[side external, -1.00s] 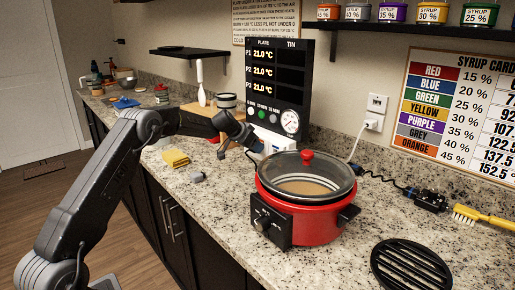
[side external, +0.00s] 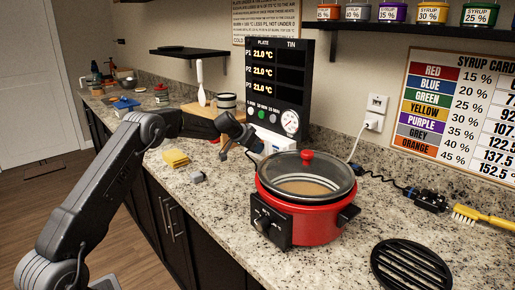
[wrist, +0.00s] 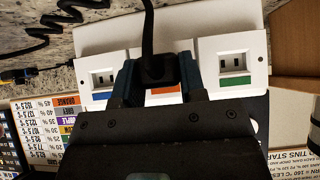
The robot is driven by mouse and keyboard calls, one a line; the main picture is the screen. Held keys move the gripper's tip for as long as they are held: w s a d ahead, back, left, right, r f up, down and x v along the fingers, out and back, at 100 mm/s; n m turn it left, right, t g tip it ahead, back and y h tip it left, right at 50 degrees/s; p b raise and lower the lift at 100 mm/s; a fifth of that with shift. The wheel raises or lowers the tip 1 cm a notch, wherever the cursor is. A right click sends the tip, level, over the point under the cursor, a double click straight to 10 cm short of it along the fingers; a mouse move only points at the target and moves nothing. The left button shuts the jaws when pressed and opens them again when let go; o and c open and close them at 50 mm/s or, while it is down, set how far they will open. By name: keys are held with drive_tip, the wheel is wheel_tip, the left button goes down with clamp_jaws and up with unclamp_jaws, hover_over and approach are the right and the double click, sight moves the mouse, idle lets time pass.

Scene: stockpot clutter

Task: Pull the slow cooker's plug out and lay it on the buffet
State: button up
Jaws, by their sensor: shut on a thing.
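The red slow cooker (side external: 300,212) stands on the granite buffet (side external: 215,215), with a glass lid and a red knob. My gripper (side external: 255,146) is behind it at the white socket box (side external: 275,147). In the wrist view, my gripper (wrist: 160,80) is shut on a black plug (wrist: 154,68) with a black cord. The plug is at the middle, orange-marked position of the socket box (wrist: 210,50). Its prongs are hidden, so I cannot tell whether it is seated. The sockets on either side, marked blue and green, are empty.
A dark display panel (side external: 278,85) stands behind the box. A coiled black cord and adapter (side external: 430,200), a yellow brush (side external: 475,217) and a black grate (side external: 410,266) lie at right. A yellow sponge (side external: 175,158) lies at left. Bare counter shows in front of the sponge.

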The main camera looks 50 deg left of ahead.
clamp_jaws()
drive_tip(key=shift+s+r, duration=0.1)
drive_tip(key=shift+s, duration=0.1)
drive_tip(key=shift+s, duration=1.45)
drive_tip(key=shift+s, duration=1.9)
drive_tip(key=s+d+m+g+h, duration=0.1)
drive_tip(key=s+d+m+h, duration=0.1)
drive_tip(key=s, duration=0.3)
drive_tip(key=s+d+m+h, duration=0.2)
drive_tip(key=s+m, duration=0.2)
drive_tip(key=s+d+m+g+h, duration=0.1)
drive_tip(key=s+d+m+h, duration=0.1)
drive_tip(key=s, duration=0.3)
drive_tip(key=shift+s+d+f+m+g, duration=0.3)
drive_tip(key=shift+d+f+m, duration=0.1)
drive_tip(key=shift+d+m, duration=0.1)
drive_tip(key=shift+s+f, duration=0.15)
drive_tip(key=shift+f, duration=2.35)
